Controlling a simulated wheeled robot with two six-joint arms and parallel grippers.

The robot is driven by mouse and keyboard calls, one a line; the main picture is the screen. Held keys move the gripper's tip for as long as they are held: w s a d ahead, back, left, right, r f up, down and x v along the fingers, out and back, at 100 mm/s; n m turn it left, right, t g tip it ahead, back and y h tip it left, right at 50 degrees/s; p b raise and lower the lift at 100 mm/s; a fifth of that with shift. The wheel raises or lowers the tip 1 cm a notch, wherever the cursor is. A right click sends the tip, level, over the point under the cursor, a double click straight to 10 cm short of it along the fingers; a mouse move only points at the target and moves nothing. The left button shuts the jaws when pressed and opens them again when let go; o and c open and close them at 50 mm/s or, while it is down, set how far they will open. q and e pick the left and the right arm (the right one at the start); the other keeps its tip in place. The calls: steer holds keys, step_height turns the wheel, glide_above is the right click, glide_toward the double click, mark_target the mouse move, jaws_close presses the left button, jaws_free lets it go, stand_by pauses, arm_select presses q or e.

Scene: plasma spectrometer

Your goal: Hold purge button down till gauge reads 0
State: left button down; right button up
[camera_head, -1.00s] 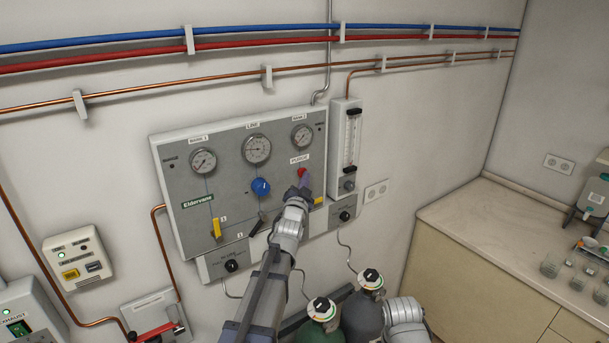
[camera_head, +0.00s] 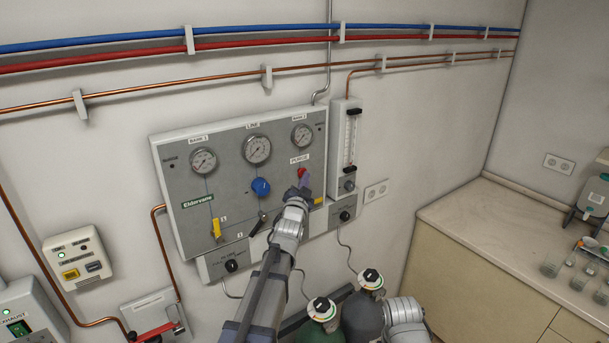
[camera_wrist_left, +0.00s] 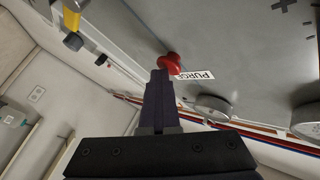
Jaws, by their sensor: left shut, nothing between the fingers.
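The red purge button (camera_head: 302,172) is on the grey gas panel (camera_head: 188,233), under the label PURGE. My left gripper (camera_head: 305,182) is shut and empty, with its tips at the button. In the left wrist view the tips (camera_wrist_left: 160,76) meet the red button (camera_wrist_left: 171,61) and appear to touch it. How far the button is pressed I cannot tell. The LINE gauge (camera_head: 257,149) is at the panel's top middle, between the left gauge (camera_head: 203,161) and the right gauge (camera_head: 302,135). Their needles are too small to read surely. My right gripper is out of view.
A blue knob (camera_head: 261,187), a yellow lever (camera_head: 216,228) and a black lever (camera_head: 258,224) are left of my gripper. A flowmeter (camera_head: 346,150) stands right of the panel. Gas cylinders (camera_head: 363,316) are below. A counter (camera_head: 465,214) is at the right.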

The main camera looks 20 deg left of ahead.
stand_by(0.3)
arm_select(q)
steer(key=shift+s+d, duration=0.6)
steer(key=shift+d, duration=0.15)
steer(key=shift+s+d, duration=0.75)
steer(key=shift+d, duration=0.25)
steer(key=shift+s+d, duration=0.75)
steer(key=shift+d, duration=0.25)
